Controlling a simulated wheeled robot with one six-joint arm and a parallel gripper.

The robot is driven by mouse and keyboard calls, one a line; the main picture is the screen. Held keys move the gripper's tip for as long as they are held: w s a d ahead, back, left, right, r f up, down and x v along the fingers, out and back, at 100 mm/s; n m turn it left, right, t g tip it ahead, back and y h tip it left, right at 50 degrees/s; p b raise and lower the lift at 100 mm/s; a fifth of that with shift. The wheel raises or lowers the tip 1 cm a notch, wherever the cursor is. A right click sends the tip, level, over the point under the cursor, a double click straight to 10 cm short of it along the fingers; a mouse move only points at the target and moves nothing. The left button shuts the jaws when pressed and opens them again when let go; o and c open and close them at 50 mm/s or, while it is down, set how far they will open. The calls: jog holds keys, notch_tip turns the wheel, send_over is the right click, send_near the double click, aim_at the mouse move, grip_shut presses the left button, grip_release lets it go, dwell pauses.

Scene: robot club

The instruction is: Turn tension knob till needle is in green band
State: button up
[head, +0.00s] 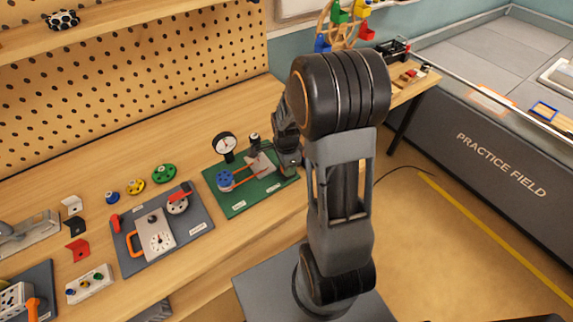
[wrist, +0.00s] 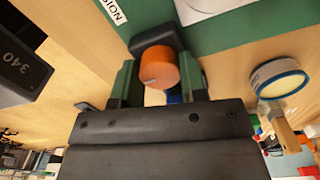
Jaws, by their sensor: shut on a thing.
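The green tension board (head: 238,204) lies on the bench in the head view, with a round gauge (head: 225,143), a blue pulley (head: 225,179) and an orange belt (head: 246,178). The gauge has a white face and a dark needle, too small there to tell its band. My gripper (head: 288,157) is at the board's right side. In the wrist view an orange knob (wrist: 158,68) sits on a black mount (wrist: 157,38), between my gripper's (wrist: 158,80) two green fingers, which are shut on it. The knob is hidden in the head view.
Left of the board is a grey panel (head: 190,228) with a dial and orange handle. Coloured wheels (head: 164,173) lie behind it. A pegboard (head: 130,90) backs the bench. My arm covers the bench's right part. A round blue-and-cream thing (wrist: 281,80) shows in the wrist view.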

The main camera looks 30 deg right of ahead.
jog(key=o, duration=0.9)
jog(key=shift+o, duration=0.2)
notch_tip(320, 180, up, 14)
dwell(0.6)
jog(key=s+a+r+n+t, duration=0.4)
jog(key=s+a+n, duration=0.4)
jog(key=n, duration=1.1)
jog(key=shift+s, duration=1.05)
